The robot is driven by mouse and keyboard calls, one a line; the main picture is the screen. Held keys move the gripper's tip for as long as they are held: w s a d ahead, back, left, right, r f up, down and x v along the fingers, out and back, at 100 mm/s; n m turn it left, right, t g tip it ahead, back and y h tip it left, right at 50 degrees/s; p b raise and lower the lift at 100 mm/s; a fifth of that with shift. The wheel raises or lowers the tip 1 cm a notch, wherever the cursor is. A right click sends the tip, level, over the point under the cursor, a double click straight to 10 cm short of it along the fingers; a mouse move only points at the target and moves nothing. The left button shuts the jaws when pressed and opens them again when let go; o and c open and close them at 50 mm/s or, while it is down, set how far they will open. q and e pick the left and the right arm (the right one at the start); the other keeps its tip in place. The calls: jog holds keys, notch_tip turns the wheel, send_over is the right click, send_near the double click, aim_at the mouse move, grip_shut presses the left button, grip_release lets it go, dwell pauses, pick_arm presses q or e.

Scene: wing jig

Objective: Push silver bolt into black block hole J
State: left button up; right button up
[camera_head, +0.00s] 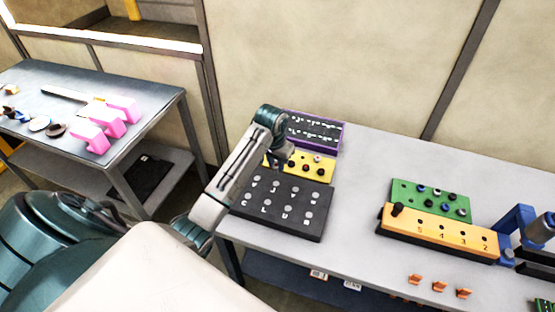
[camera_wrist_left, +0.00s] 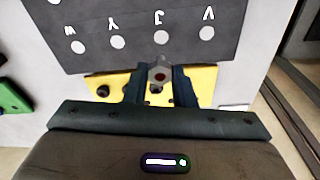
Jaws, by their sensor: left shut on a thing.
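The black block (camera_head: 298,234) lies on the grey table, with white letters and pale round spots on top. In the left wrist view, the black block (camera_wrist_left: 100,55) shows W, Y, J and V upside down. The pale spot at J (camera_wrist_left: 161,37) lies just ahead of my fingers. My left gripper (camera_head: 283,163) is over the yellow block, by the black block's far edge. It is shut on the silver bolt (camera_wrist_left: 159,73), whose hex head has a dark centre. The bolt's lower end is hidden. My right gripper is not in view.
The yellow block (camera_head: 325,168) with several knobs lies behind the black block, and a purple-edged tray (camera_head: 341,137) behind that. An orange numbered block (camera_head: 440,236), a green block (camera_head: 430,201) and a blue fixture (camera_head: 515,224) stand right. Bare table lies between.

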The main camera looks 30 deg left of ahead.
pick_arm(q)
notch_tip(320, 180, down, 3)
jog(key=shift+f, duration=0.1)
jog(key=shift+s+a+f, duration=0.1)
jog(key=shift+f, duration=0.9)
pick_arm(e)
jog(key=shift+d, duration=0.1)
pick_arm(q)
jog(key=shift+f, duration=0.15)
